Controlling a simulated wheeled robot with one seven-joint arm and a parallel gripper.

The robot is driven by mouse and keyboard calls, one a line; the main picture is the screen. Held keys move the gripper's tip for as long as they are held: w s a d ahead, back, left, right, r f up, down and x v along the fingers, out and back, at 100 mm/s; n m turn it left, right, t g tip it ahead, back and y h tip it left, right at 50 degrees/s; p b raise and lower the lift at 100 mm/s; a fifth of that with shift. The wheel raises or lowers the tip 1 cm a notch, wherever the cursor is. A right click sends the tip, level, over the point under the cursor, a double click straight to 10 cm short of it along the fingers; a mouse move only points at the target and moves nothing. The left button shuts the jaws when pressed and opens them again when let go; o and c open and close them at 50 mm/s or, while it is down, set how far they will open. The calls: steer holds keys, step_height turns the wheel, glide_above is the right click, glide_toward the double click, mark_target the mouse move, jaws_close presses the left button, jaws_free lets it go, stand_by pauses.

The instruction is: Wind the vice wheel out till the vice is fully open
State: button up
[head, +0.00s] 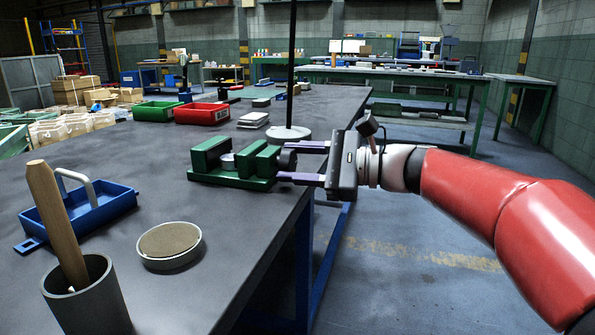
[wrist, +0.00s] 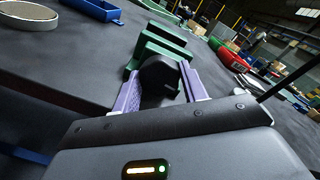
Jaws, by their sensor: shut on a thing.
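The green vice (head: 233,164) sits at the right edge of the dark bench. A round pale part (head: 228,160) shows between its jaws. Its dark wheel (head: 287,160) faces right, toward my gripper (head: 303,163). My gripper's two purple fingers reach in from the right, one on each side of the wheel. In the wrist view the vice (wrist: 158,40) lies straight ahead, and the black wheel (wrist: 159,76) is between the fingers of my gripper (wrist: 160,90), which are shut on it. The wheel hides part of the vice.
A grey stand with an upright pole (head: 292,70) stands just behind the vice. A round tin (head: 170,245), a blue tray (head: 82,212) and a grey cup (head: 88,300) with a wooden handle are nearer. Red (head: 202,114) and green bins are farther back. Open floor lies right of the bench.

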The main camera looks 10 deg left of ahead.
steer(key=shift+f+n+b, duration=0.15)
steer(key=shift+n+b, duration=0.6)
steer(key=shift+n, duration=0.45)
steer(key=o, duration=1)
steer(key=shift+s, duration=0.1)
steer(key=shift+c, duration=0.2)
